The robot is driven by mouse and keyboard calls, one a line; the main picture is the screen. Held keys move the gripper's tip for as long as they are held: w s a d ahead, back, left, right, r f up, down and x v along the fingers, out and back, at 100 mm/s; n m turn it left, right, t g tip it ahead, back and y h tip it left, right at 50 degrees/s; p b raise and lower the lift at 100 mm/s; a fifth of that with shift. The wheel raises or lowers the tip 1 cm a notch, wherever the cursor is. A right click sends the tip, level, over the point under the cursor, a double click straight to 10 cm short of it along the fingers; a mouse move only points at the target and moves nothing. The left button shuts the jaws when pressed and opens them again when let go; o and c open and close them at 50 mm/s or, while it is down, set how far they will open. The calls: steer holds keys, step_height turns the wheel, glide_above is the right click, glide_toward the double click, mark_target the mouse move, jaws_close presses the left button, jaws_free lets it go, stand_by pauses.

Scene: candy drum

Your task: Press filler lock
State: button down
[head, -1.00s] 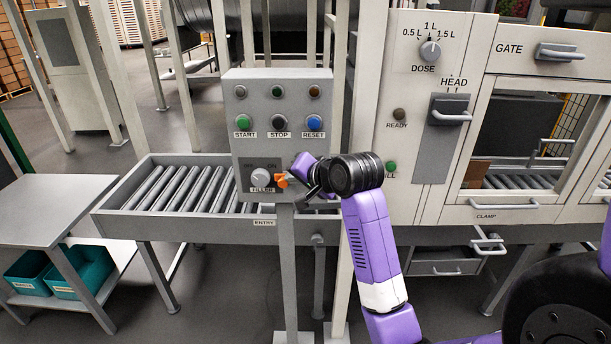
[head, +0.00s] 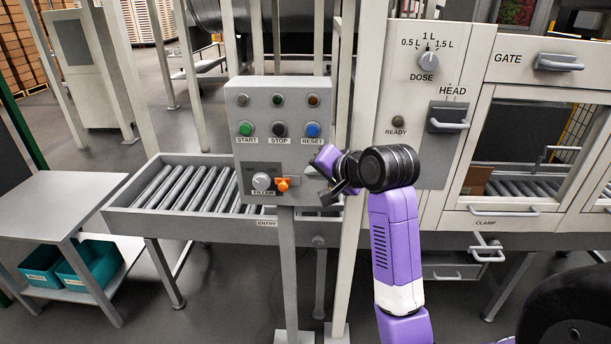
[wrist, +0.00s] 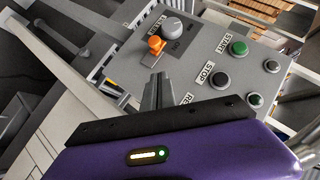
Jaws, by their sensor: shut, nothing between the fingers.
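The filler lock is a small orange piece (head: 283,184) at the right side of the grey filler knob (head: 262,181), low on the grey control box. In the wrist view the orange lock (wrist: 155,44) stands beside the knob (wrist: 174,27), beyond my fingertips. My gripper (wrist: 159,80) is shut and empty, with its fingers pointing at the box. In the head view my gripper is just right of the lock, with a small gap visible between them. Whether the lock is pressed in cannot be told.
The control box (head: 243,98) carries START (head: 246,129), STOP (head: 279,129) and RESET (head: 312,130) buttons above the lock. A roller conveyor (head: 180,188) runs behind it. A machine panel with the DOSE knob (head: 428,59) stands to the right.

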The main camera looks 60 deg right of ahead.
steer(key=shift+v, duration=2.2)
step_height(320, 180, up, 6)
steer(key=w+d+n+t+h, duration=0.1)
steer(key=d+t+h, duration=0.1)
steer(key=d+h, duration=0.1)
steer(key=s+a+f+n+t+b, duration=0.15)
steer(key=a+f+n, duration=0.35)
steer(key=a, duration=0.5)
steer(key=s+a+f+n+t+b, duration=0.1)
steer(key=a+f+n+t, duration=0.2)
steer(key=a+f, duration=0.65)
steer(key=s+a+f+n+g+y+b, duration=0.1)
steer(key=s+a+f+n+y, duration=0.3)
steer(key=s+a+f, duration=0.2)
steer(key=s+a+f+n+g+y+b, duration=0.1)
steer(key=s+a+f+n+y, duration=0.3)
steer(key=s+a, duration=0.7)
steer(key=a+f+y, duration=0.1)
steer(key=a+f, duration=0.1)
steer(key=a, duration=0.1)
steer(key=shift+s+a, duration=0.2)
steer(key=shift+s, duration=0.05)
